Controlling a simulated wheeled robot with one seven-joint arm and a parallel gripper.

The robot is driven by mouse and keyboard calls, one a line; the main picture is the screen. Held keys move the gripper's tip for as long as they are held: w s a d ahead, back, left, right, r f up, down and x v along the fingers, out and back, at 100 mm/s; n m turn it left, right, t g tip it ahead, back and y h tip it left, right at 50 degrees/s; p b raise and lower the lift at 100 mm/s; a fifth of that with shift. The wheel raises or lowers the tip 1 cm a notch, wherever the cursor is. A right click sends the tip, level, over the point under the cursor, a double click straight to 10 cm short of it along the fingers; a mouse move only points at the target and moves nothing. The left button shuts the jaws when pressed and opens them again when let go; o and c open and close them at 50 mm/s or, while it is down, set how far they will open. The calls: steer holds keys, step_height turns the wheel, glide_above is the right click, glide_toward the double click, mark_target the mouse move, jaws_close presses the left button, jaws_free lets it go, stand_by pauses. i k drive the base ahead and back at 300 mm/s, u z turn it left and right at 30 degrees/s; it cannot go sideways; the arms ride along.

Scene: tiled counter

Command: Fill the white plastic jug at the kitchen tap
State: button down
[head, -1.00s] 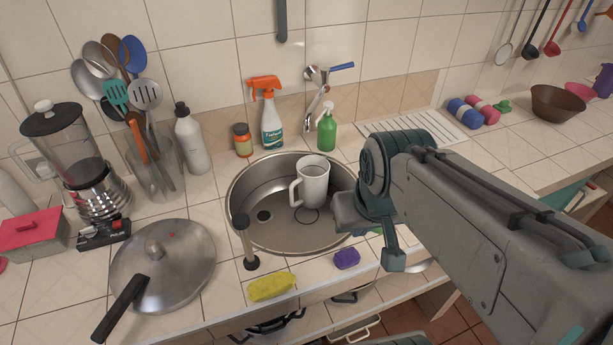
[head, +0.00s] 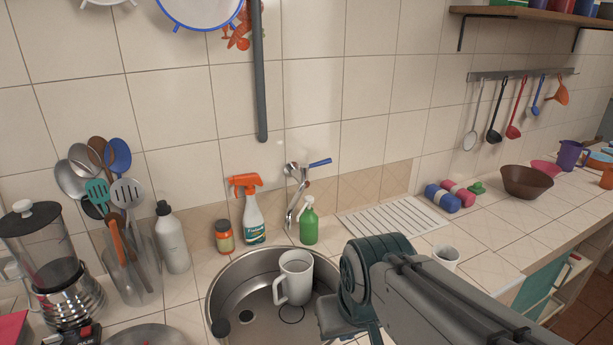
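The white jug (head: 296,277) stands upright in the round steel sink (head: 228,290), with its handle to the left. The tap (head: 298,190) is on the wall behind the sink and has a blue-tipped lever pointing right. Its spout hangs down behind the jug. I see no stream of water from it. My arm enters from the lower right, and its end is just to the right of the jug, over the sink's right side. The fingers of my gripper cannot be made out, so its opening is unclear.
An orange-topped spray bottle (head: 252,212), a small jar (head: 223,236) and a green soap bottle (head: 309,222) stand behind the sink. A utensil holder (head: 133,262) and blender (head: 48,262) are at left. A white cup (head: 446,257) stands right of my arm.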

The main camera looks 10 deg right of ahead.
mark_target(304, 167)
steer(key=k, duration=0.5)
steer(key=z, duration=2.3)
steer(key=i, duration=1.4)
steer(key=u, duration=2.75)
steer(key=i, duration=0.5)
steer(key=z, duration=0.05)
